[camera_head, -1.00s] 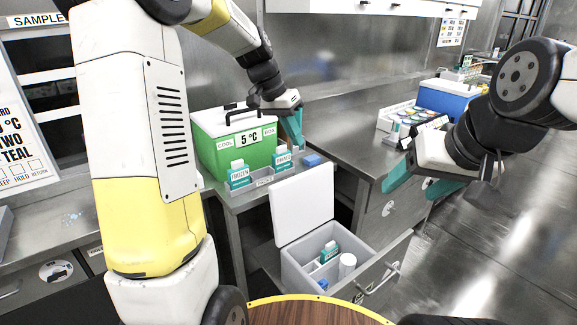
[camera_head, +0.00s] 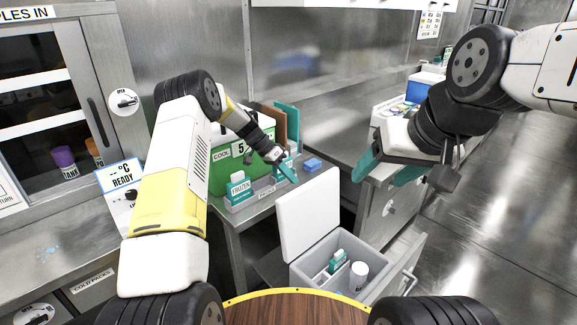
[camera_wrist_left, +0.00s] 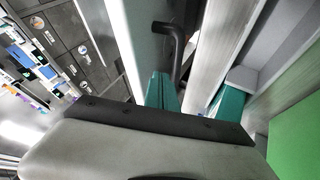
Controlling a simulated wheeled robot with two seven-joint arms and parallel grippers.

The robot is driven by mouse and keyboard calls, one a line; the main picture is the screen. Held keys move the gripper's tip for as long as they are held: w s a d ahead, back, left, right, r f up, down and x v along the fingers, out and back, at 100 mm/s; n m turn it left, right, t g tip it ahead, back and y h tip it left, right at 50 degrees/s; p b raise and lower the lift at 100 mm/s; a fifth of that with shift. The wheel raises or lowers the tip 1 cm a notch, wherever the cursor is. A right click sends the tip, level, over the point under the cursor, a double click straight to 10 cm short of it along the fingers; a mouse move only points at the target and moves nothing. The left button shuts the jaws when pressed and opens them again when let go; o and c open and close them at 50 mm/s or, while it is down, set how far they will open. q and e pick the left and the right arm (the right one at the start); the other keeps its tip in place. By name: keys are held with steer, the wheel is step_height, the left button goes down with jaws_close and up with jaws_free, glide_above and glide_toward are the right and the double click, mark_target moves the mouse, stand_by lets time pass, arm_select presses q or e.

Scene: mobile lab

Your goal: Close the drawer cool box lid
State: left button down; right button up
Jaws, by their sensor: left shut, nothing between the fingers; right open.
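The drawer cool box (camera_head: 377,262) is a grey box sitting in the pulled-out drawer. Its white lid (camera_head: 308,216) stands raised, tilted back along the box's left side. Inside are a teal-and-white carton (camera_head: 338,261) and a white bottle (camera_head: 358,276). My left gripper (camera_head: 287,169) is shut and empty, above the counter beside the green cool box, up and left of the raised lid and apart from it. Its teal fingers also show in the left wrist view (camera_wrist_left: 195,98). My right gripper (camera_head: 386,168) is open and empty, above and right of the lid.
The green cool box (camera_head: 226,172) stands on the counter, partly hidden by my left arm. A rack with a FROZEN carton (camera_head: 238,189) and a blue block (camera_head: 312,164) are near its front. The drawer handle (camera_head: 410,281) juts out right of the box.

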arm_select(q)
steer(key=x, duration=0.5)
steer(key=shift+d+f, duration=0.25)
steer(key=shift+s+d, duration=0.1)
steer(key=shift+s, duration=0.05)
